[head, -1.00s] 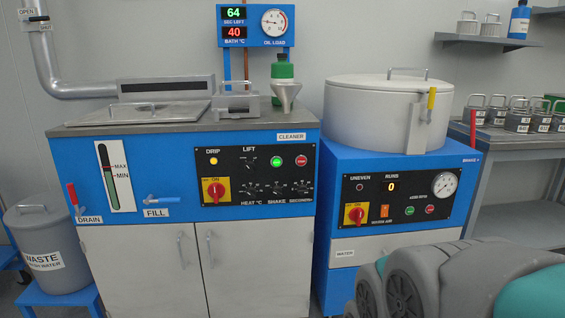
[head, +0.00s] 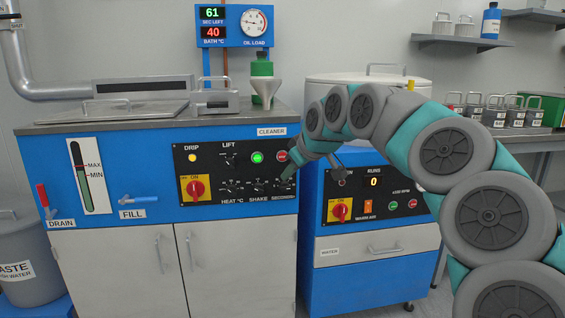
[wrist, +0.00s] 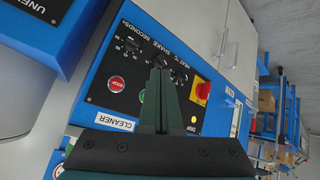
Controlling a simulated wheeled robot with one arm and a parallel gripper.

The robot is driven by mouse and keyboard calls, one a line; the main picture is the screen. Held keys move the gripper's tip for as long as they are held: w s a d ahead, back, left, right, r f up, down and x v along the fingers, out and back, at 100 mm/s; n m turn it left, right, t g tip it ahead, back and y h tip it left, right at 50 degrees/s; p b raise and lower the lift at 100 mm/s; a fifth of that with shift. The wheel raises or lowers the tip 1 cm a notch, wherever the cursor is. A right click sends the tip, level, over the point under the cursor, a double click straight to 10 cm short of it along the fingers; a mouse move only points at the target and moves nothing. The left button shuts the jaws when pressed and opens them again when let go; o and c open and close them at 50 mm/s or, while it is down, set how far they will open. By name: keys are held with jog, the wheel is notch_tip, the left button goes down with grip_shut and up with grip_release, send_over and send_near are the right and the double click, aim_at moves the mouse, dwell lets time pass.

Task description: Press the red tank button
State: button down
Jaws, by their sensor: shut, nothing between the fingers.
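The blue cleaner tank (head: 100,220) has a black control panel (head: 215,196). The round red button (head: 282,156) sits at the panel's upper right, beside a lit green button (head: 257,157). In the wrist view the red button (wrist: 115,83) reads STOP and is unobstructed, left of my fingers. My gripper (wrist: 160,73) is shut and empty, pointing at the panel near the knobs. In the head view my gripper (head: 290,174) is just below the red button; contact cannot be told.
A red-and-yellow main switch (head: 195,188) and several knobs share the panel. To the right stands a blue spinner cabinet (head: 318,215) with its own buttons, partly behind my arm.

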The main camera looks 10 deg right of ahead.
aim_at(283, 156)
jog(key=shift+w+d+r, duration=0.2)
jog(key=shift+w+d, duration=0.35)
jog(key=shift+w, duration=0.25)
jog(key=w+p, duration=0.7)
jog(key=w, duration=0.1)
jog(key=shift+w, duration=0.35)
jog(key=shift+w+p, duration=0.2)
jog(key=shift+p, duration=0.25)
dwell(1.3)
jog(key=shift+w, duration=0.25)
